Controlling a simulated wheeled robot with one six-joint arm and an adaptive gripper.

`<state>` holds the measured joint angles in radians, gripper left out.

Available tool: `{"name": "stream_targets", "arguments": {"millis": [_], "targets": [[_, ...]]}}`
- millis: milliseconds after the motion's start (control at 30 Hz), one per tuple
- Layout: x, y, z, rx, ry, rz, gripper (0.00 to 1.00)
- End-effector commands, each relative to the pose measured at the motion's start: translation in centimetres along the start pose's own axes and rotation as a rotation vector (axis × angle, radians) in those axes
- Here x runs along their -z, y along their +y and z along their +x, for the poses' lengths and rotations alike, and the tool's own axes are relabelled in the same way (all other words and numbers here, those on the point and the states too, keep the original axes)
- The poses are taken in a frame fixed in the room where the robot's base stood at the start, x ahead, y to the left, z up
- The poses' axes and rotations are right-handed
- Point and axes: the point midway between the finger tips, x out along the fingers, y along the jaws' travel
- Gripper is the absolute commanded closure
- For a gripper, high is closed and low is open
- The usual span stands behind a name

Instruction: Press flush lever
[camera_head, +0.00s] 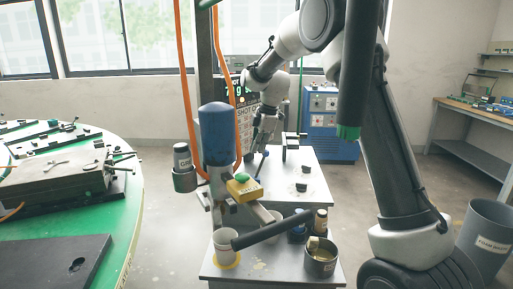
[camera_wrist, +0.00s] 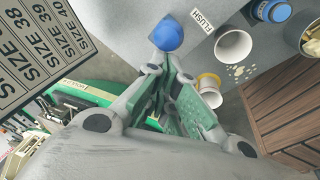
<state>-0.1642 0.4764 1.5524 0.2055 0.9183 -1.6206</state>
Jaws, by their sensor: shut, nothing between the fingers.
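The flush lever shows in the wrist view as a round blue knob (camera_wrist: 168,33) next to a white FLUSH label (camera_wrist: 203,20). Its shaft is hidden there by the knob and my fingers. My gripper (camera_wrist: 168,75) is shut and empty, with green pads on its fingers, and the knob lies just past the fingertips in that view. I cannot tell whether they touch. In the head view my gripper (camera_head: 264,137) hangs over the grey bench, close above a thin dark rod (camera_head: 261,167) that looks like the lever.
A dispensing head with a blue top (camera_head: 215,130) and orange hoses stands in front. White cups (camera_head: 226,246) and a metal pot (camera_head: 320,259) stand on the near bench. A green round table (camera_head: 125,215) is at left. A blue cabinet (camera_head: 330,125) stands behind.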

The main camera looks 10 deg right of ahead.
Motion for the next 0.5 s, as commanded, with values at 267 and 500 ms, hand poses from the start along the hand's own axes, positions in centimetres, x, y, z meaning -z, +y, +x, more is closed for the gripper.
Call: {"name": "stream_targets", "arguments": {"millis": [267,500], "targets": [[-1.6,-0.6,-0.3,-0.043,0.089,0.016,1.0],[-4.4,-1.9,-0.1,-0.12,0.257,0.039,1.0]]}}
